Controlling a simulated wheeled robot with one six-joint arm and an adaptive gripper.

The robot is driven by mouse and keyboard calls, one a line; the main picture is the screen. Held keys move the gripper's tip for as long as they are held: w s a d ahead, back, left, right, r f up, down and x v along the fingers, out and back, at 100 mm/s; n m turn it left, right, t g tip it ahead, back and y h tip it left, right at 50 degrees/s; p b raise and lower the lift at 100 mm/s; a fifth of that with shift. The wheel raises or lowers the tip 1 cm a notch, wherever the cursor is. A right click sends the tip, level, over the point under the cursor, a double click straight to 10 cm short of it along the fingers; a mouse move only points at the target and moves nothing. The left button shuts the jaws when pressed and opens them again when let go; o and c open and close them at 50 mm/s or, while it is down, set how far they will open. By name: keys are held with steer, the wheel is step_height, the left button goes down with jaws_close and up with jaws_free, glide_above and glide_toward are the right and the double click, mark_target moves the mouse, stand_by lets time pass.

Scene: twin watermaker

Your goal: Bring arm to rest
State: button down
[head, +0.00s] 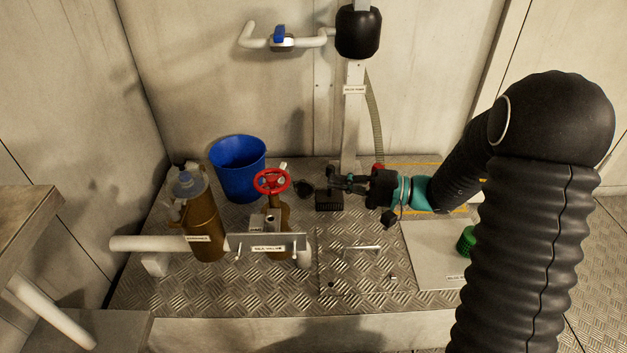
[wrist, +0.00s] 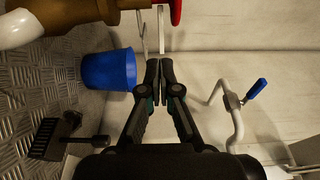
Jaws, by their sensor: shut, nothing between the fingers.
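My arm, in a black ribbed sleeve, reaches in from the right of the head view. My gripper (head: 335,180) is at its end, pointing left over the metal platform, to the right of the red handwheel (head: 271,181). In the wrist view my gripper (wrist: 158,66) has its two fingertips together with nothing held between them. The red handwheel sits on a brown valve body (head: 277,214); part of the red wheel shows at the top of the wrist view (wrist: 176,10).
A blue bucket (head: 238,168) stands at the back left, near a brown strainer (head: 204,225). A black brush-like block (head: 329,200) lies below my gripper. A white pipe with a blue-handled valve (head: 281,38) runs along the wall. The tread-plate front (head: 215,290) is mostly clear.

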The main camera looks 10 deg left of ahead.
steer(key=s+d+f+m+g+h, duration=0.1)
steer(key=s+d+f+g+h, duration=0.1)
steer(key=s+d+f+h, duration=0.4)
steer(key=s+d+f+m+g+h, duration=0.1)
steer(key=s+d+m+g+h, duration=0.1)
steer(key=s+d+h, duration=0.35)
steer(key=s+d+r+n+t+h+p, duration=0.1)
steer(key=s+d+r+t+h, duration=0.2)
steer(key=s+r, duration=0.3)
steer(key=s+d+r+n+t+h+p, duration=0.1)
steer(key=s+r+t, duration=0.4)
steer(key=r, duration=0.5)
steer(key=shift+s+d+r+n+t+h+p, duration=0.2)
steer(key=shift+s+d+n+t+h+p, duration=0.15)
steer(key=shift+d+n+h, duration=0.75)
steer(key=shift+d+m, duration=0.3)
